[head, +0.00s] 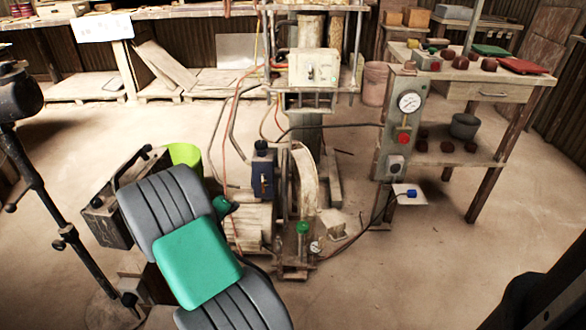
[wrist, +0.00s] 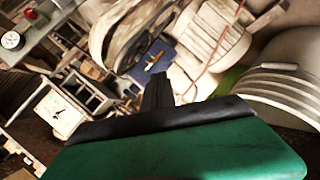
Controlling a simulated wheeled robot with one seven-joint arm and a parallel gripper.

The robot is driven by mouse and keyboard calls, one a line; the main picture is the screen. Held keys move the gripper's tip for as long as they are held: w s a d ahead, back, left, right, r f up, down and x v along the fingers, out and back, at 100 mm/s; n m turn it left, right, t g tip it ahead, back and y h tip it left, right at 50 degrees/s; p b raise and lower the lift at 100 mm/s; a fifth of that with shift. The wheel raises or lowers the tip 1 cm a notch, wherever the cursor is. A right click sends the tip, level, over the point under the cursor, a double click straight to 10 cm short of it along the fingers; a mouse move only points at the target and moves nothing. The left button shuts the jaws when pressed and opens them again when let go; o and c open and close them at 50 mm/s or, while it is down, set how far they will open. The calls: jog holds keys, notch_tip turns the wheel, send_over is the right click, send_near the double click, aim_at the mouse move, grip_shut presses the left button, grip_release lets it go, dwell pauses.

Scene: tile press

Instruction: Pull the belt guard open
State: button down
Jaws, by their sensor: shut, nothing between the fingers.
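The belt guard appears to be the blue panel (head: 262,186) beside the pale wheel, at the middle of the head view. In the wrist view the blue panel (wrist: 143,66) carries a small yellow-brown handle (wrist: 155,60). My gripper (wrist: 158,76) shows there as dark fingers, shut and empty, pointing toward the panel. The fingertips overlap the panel's lower edge in the picture, just below the handle. I see no grasp on the handle, and cannot tell whether the fingertips touch the panel. In the head view the gripper cannot be clearly made out.
The pale wheel (head: 306,180) and ribbed motor (head: 250,225) flank the panel. Hoses hang around the machine. A gauge post (head: 395,130) and a wooden table (head: 470,75) stand right. A lime bucket (head: 184,155) stands left.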

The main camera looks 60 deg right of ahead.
jog(key=s+d+f+n+h, duration=0.1)
jog(key=s+d+n+h, duration=0.1)
jog(key=d, duration=1)
jog(key=s+d+n+h, duration=0.3)
jog(key=s+d, duration=0.4)
jog(key=d, duration=0.5)
jog(key=shift+d+f+h, duration=0.35)
jog(key=shift+d+h, duration=0.05)
jog(key=shift+h, duration=0.3)
jog(key=shift+s, duration=0.2)
